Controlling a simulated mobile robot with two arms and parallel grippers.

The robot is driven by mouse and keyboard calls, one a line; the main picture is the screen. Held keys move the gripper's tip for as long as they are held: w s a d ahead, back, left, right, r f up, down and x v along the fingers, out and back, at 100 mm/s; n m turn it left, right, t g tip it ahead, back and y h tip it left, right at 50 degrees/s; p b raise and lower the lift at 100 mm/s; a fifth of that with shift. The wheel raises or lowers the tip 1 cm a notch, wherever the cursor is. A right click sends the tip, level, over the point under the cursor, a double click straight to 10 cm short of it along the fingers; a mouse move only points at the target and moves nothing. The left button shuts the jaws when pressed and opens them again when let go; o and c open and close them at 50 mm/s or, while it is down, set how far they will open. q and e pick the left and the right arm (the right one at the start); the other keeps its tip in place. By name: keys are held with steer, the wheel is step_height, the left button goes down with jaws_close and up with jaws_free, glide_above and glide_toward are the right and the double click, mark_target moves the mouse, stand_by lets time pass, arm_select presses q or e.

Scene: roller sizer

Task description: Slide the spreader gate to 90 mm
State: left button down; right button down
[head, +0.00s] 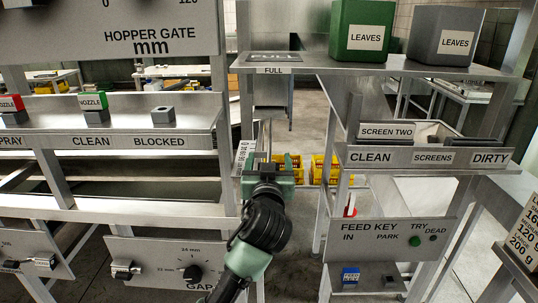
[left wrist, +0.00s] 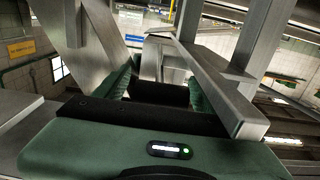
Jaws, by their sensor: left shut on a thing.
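My left gripper (head: 272,165) is in the middle of the head view, its arm rising from the bottom. Its green fingers are shut on a grey metal part, which I take for the spreader gate's handle. In the left wrist view, a grey metal block (left wrist: 163,58) stands between the fingers of the gripper (left wrist: 160,85). A narrow upright metal bar (head: 264,137) rises just behind the gripper in the head view. A small white label (head: 243,154) sits left of the gripper, partly hidden, and I cannot read a gate setting. My right gripper is not in view.
The hopper gate panel (head: 130,30) is at upper left, above a nozzle shelf (head: 110,143). The FULL shelf (head: 300,66) with a green and a grey LEAVES bin is above right. The screens rack (head: 425,157) and feed key panel (head: 390,238) stand to the right.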

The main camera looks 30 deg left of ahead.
arm_select(q)
steer(key=shift+s+d+r, duration=0.15)
steer(key=shift+s, duration=0.15)
steer(key=shift+w, duration=0.1)
steer(key=shift+w+a, duration=0.2)
steer(key=shift+c, duration=0.9)
jaws_free()
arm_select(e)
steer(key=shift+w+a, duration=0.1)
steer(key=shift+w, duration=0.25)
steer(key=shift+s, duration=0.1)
